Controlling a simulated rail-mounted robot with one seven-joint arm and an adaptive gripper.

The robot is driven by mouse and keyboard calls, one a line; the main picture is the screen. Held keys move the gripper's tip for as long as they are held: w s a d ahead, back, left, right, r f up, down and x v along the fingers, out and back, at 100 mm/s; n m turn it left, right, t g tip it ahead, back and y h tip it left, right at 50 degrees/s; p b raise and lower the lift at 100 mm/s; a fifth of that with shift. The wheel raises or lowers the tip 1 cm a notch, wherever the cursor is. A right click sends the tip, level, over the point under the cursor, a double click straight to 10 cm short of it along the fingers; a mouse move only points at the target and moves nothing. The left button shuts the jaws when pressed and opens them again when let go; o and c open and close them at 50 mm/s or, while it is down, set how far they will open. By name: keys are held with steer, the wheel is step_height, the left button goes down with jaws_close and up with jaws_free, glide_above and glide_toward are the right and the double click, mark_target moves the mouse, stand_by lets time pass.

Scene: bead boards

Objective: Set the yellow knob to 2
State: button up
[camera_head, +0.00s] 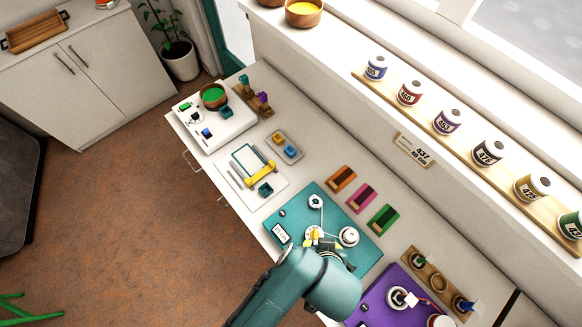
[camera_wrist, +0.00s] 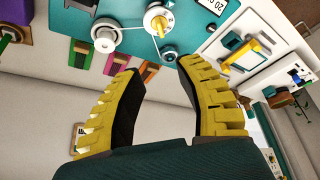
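The yellow knob (camera_head: 314,234) sits on a pale round dial on the teal board (camera_head: 290,212). It also shows at the top of the wrist view (camera_wrist: 158,19); its setting is too small to read. My gripper (camera_head: 326,244) is close by the yellow knob in the head view, partly hidden by my arm. In the wrist view my gripper (camera_wrist: 160,72) is open, with nothing between its fingers, and the knob lies beyond the fingertips. I cannot tell whether a finger touches it.
A purple board (camera_head: 376,303) is at right, a tray with a yellow-handled tool (camera_head: 257,168) at left.

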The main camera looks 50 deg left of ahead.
mark_target(315, 234)
steer(key=b+x, duration=0.1)
steer(key=x, duration=0.7)
steer(key=b+x, duration=0.1)
steer(key=x, duration=0.7)
steer(key=shift+s+f, duration=0.1)
steer(key=shift+f, duration=0.25)
jaws_close()
